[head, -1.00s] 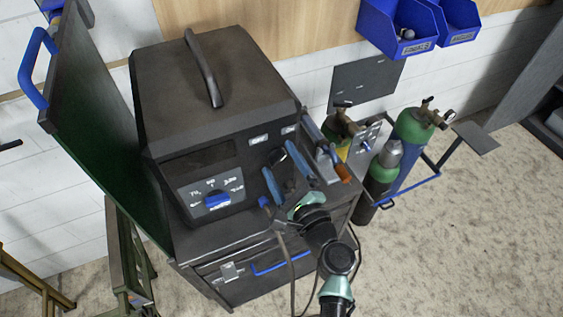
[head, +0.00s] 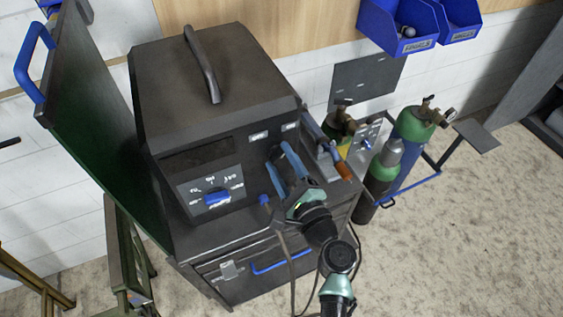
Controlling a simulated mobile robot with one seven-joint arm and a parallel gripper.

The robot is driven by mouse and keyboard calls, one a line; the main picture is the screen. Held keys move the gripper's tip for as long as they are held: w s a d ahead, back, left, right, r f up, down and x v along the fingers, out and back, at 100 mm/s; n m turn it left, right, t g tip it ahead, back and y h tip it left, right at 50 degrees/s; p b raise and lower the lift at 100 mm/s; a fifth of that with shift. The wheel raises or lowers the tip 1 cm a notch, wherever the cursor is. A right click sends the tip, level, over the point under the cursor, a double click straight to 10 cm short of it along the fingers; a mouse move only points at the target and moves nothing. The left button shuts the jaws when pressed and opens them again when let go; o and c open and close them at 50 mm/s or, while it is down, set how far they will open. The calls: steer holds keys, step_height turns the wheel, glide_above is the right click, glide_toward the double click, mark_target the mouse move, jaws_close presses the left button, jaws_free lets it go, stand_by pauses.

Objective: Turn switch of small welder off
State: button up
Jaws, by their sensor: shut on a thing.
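The small welder (head: 205,100) is a dark box with a top handle, standing on a dark cabinet. Its front has a panel with a blue dial (head: 217,198) and white markings at the lower left. My gripper (head: 279,158), with blue fingers, is at the right part of the welder's front. It is shut on the switch there, which is mostly hidden between and behind the fingers. The switch's exact angle cannot be told.
A cabinet (head: 205,262) with a blue drawer handle is under the welder. A green panel (head: 95,130) stands at left. Gas cylinders (head: 383,167) on a cart and an orange-handled tool (head: 341,168) are at right. Blue bins (head: 397,28) hang above.

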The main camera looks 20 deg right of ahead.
steer(key=n+b, duration=0.3)
steer(key=shift+f+b, duration=0.3)
steer(key=shift+f, duration=0.05)
steer(key=n+b, duration=0.4)
steer(key=b, duration=0.1)
steer(key=shift+f+n, duration=0.1)
steer(key=shift+n, duration=0.2)
steer(key=n+b, duration=0.4)
steer(key=shift+b, duration=0.4)
steer(key=n+b, duration=0.3)
steer(key=shift+r+n, duration=0.25)
steer(key=shift+n, duration=0.15)
steer(key=o, duration=1.4)
steer(key=shift+s, duration=0.1)
